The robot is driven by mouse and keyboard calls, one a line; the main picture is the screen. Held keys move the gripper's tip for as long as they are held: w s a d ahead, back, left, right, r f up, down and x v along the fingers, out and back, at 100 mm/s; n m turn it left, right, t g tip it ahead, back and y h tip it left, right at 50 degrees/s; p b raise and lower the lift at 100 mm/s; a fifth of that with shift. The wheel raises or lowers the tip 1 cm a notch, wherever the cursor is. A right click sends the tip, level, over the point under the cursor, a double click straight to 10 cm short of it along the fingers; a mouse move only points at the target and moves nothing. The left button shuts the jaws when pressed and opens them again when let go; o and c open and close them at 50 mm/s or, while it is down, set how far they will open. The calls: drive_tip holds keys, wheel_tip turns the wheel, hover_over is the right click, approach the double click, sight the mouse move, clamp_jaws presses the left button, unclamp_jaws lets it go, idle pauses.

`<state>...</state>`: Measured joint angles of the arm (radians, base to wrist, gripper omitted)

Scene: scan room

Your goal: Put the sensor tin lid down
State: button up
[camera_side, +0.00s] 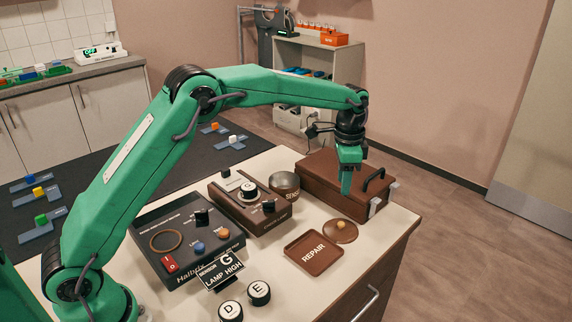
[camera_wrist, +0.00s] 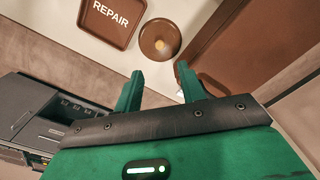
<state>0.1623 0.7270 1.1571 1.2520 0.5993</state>
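The sensor tin lid (camera_side: 340,231) is a round brown disc with a tan knob. It lies flat on the white tabletop, just right of the repair tray; it also shows in the wrist view (camera_wrist: 160,40). My gripper (camera_side: 346,190) is above the table, behind the lid in the side view and apart from it. In the wrist view its two green fingers (camera_wrist: 160,72) are spread with nothing between them, and the lid lies beyond their tips. The sensor tin (camera_side: 285,188), a round brown can with partly readable lettering, stands behind and left of the lid.
The brown repair tray (camera_side: 314,254) is beside the lid. A brown box with a black handle (camera_side: 330,187) stands close to my gripper. Control boxes (camera_side: 187,240) and black knobs marked D (camera_side: 230,311) and E (camera_side: 259,292) occupy the left and front.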

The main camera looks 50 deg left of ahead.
drive_tip(key=s+a+r+n+t, duration=0.1)
drive_tip(key=s+a+r+n, duration=0.15)
drive_tip(key=s+r, duration=0.5)
drive_tip(key=s+a+r+n+t, duration=0.2)
drive_tip(key=s+a+r, duration=0.3)
drive_tip(key=s, duration=0.4)
drive_tip(key=s+a+f+n+t, duration=0.2)
drive_tip(key=s+n, duration=0.2)
drive_tip(key=s, duration=1.4)
drive_tip(key=shift+s+f+t, duration=0.15)
drive_tip(key=shift+s+t, duration=0.1)
drive_tip(key=shift+t, duration=0.05)
